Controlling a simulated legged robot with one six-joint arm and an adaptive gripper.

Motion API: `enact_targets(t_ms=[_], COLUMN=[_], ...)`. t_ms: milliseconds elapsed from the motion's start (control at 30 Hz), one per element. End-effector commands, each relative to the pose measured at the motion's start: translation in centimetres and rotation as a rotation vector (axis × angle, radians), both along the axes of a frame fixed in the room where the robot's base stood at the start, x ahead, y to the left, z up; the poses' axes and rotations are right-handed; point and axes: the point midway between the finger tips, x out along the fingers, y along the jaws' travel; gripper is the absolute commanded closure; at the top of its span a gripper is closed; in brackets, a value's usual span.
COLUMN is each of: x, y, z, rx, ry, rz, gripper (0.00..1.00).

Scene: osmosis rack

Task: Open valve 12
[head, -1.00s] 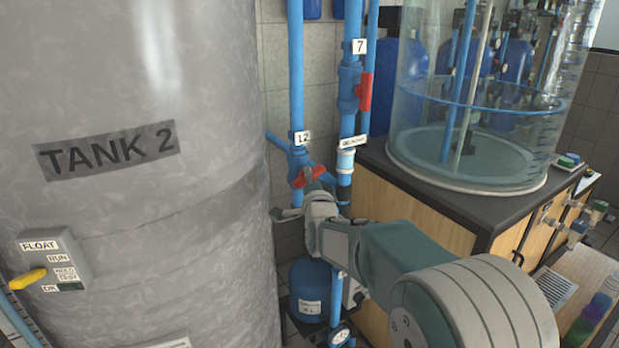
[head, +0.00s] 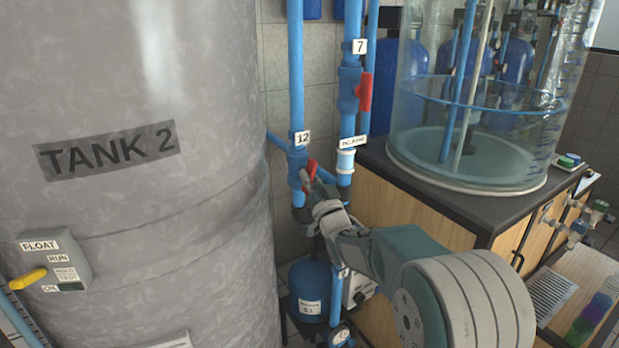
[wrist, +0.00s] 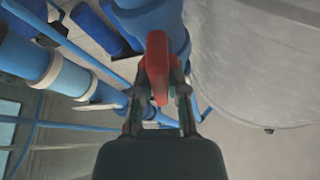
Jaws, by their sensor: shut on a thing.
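Valve 12 sits on the blue vertical pipe (head: 296,70) below the white label 12 (head: 301,138). Its red handle (head: 309,171) now stands steeply, close to in line with the pipe, in the head view. My gripper (head: 312,185) reaches it from below right. In the wrist view the red handle (wrist: 157,62) lies between the two fingers of my gripper (wrist: 159,98), which are shut on it. The valve body is partly hidden behind the handle and fingers.
Grey tank 2 (head: 130,230) stands close on the left. Valve 7's red handle (head: 364,92) is upright on the neighbouring pipe. A clear cylinder tank (head: 430,120) stands on the bench at right. A blue vessel (head: 308,280) is below.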

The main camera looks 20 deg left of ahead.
Motion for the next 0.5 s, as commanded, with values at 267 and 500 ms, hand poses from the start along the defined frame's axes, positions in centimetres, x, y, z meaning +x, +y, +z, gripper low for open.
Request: enact_targets(t_ms=[267, 500], x=[0.04, 0.02], y=[0.07, 0.07], z=[-0.92, -0.94], rx=[-0.129, -0.183], ry=[-0.122, -0.184], rz=[0.002, 0.004], gripper=[1.0, 1.0])
